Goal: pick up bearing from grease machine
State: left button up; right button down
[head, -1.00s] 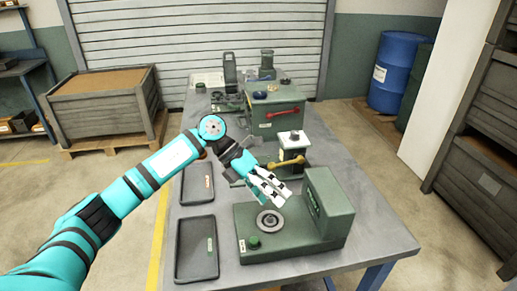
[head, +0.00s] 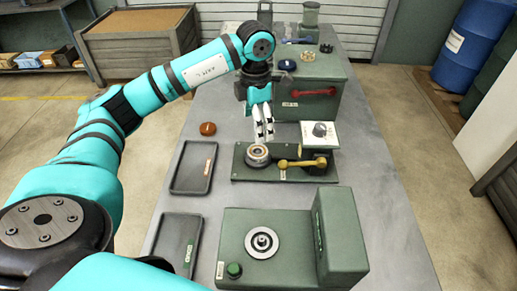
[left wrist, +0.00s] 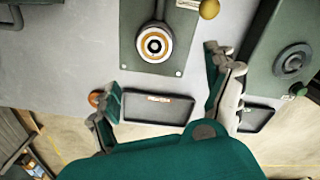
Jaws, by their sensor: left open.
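The bearing (head: 257,152) is a round ring with an orange-tan band. It sits on the left end of the low green machine with a yellow lever (head: 300,162), seemingly the grease machine. The left wrist view shows the bearing (left wrist: 154,43) from above, with white and orange rings, on the green base plate (left wrist: 132,20). My left gripper (head: 263,138) points down just behind and above the bearing in the head view. In the left wrist view its fingers (left wrist: 168,95) are spread and empty, with the bearing beyond them. My right gripper is not in view.
A green machine with a disc (head: 262,242) and tall block stands in front. A green box with a red lever (head: 300,92) stands behind. Dark trays (head: 178,240) and an orange-brown round piece (head: 208,128) lie to the left. The table's right side is clear.

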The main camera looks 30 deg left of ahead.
pick_arm(q)
jog(key=p, duration=0.1)
send_over(258, 151)
jog(key=f, duration=0.5)
jog(key=shift+s+d, duration=0.1)
jog(key=shift+s, duration=0.3)
jog(key=shift+f, duration=0.45)
jog(key=shift+f+p, duration=0.3)
jog(key=shift+p, duration=0.1)
jog(key=f, duration=0.1)
jog(key=f+p, duration=0.1)
jog(key=f, duration=0.1)
jog(key=shift+w+f+p, duration=0.3)
jog(key=shift+f, duration=0.5)
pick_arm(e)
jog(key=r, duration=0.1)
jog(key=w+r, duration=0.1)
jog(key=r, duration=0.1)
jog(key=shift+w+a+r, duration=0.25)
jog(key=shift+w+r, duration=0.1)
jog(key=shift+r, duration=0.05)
pick_arm(q)
jog(key=c, duration=1.5)
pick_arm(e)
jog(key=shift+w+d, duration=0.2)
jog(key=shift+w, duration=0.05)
